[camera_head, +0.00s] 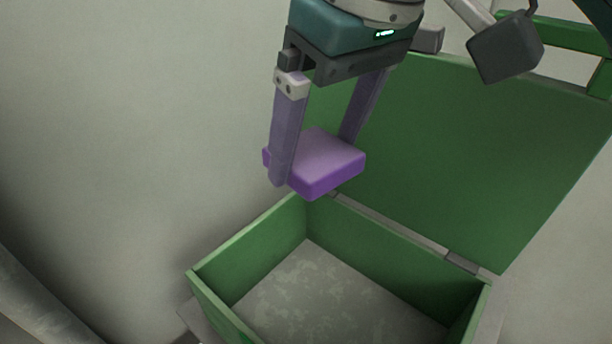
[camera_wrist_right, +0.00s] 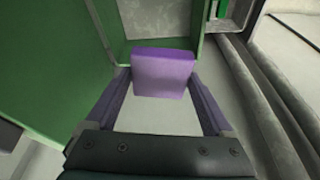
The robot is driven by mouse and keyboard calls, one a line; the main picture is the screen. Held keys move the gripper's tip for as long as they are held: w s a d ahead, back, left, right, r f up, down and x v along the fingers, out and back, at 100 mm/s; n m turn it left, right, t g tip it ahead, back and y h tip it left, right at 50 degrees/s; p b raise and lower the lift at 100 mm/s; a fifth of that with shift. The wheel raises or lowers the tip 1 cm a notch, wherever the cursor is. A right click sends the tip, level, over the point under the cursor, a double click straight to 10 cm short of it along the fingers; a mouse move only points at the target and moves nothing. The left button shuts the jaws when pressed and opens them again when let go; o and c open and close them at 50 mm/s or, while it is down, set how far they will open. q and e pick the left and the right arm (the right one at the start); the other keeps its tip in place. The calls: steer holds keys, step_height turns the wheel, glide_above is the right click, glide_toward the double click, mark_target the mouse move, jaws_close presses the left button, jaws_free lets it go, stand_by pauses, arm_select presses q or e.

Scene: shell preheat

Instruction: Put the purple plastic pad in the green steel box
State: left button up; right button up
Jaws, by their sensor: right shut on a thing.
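The purple plastic pad (camera_head: 328,167) is a small rounded block. My right gripper (camera_head: 318,150) is shut on it, one finger at each side, and holds it in the air. In the head view the pad shows above the back left corner of the green steel box (camera_head: 262,236). The box is open, and its grey floor looks bare where it shows. Its green lid (camera_head: 470,150) stands raised at the back. In the right wrist view the pad (camera_wrist_right: 163,74) sits between the fingertips, with the box (camera_wrist_right: 198,30) beyond it. My left gripper is not in view.
A pale wall (camera_head: 130,130) stands left of and behind the box. The raised lid stands close to the right of my right gripper. A dark grey block (camera_head: 504,47) on an arm shows at the top right. The space over the box opening is clear.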

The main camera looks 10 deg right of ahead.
steer(key=n+b, duration=0.2)
steer(key=b, duration=0.5)
glide_above(330, 326)
step_height(330, 326, down, 17)
steer(key=f+b, duration=0.2)
steer(key=f, duration=0.2)
steer(key=f+b, duration=0.2)
steer(key=f, duration=0.3)
steer(key=s+f+b, duration=0.1)
steer(key=f+b, duration=0.1)
steer(key=f, duration=0.3)
steer(key=shift+d+f+b, duration=0.1)
steer(key=shift+d+b, duration=0.25)
steer(key=shift+b, duration=0.05)
step_height(330, 326, down, 5)
steer(key=b, duration=0.2)
steer(key=shift+b, duration=0.35)
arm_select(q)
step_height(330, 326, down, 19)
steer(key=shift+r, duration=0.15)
arm_select(e)
steer(key=shift+r, duration=0.2)
steer(key=shift+f, duration=0.1)
